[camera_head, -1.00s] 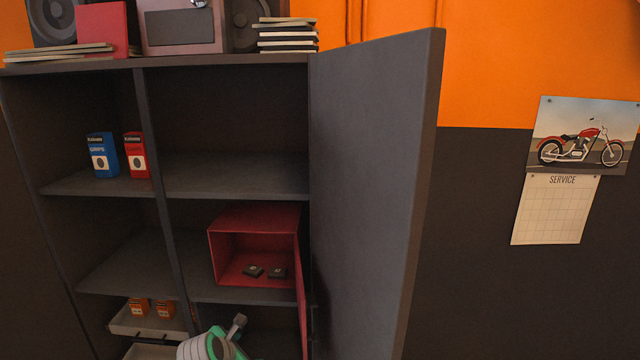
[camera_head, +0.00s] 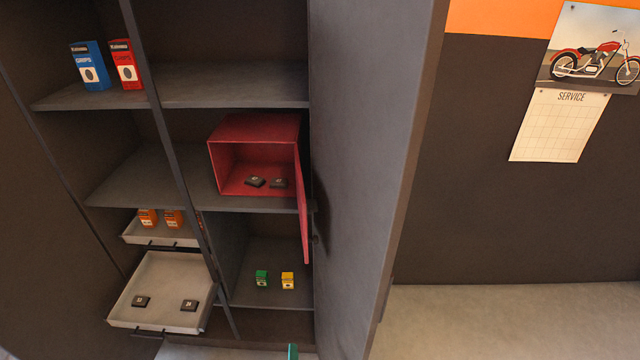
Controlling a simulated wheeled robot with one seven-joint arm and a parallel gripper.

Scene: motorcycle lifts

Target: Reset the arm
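My gripper is out of view. I cannot see whether the fingers are open or hold anything. The task names no other object. The cabinet in front of me is open, with its grey door (camera_head: 370,170) swung out to the right.
A red box (camera_head: 255,128) with its door open holds two dark pieces. Blue (camera_head: 89,66) and red (camera_head: 126,64) cartons stand upper left. Two drawers, the lower one (camera_head: 160,275) with two dark pieces, stick out. Green (camera_head: 262,279) and yellow (camera_head: 288,281) boxes stand low.

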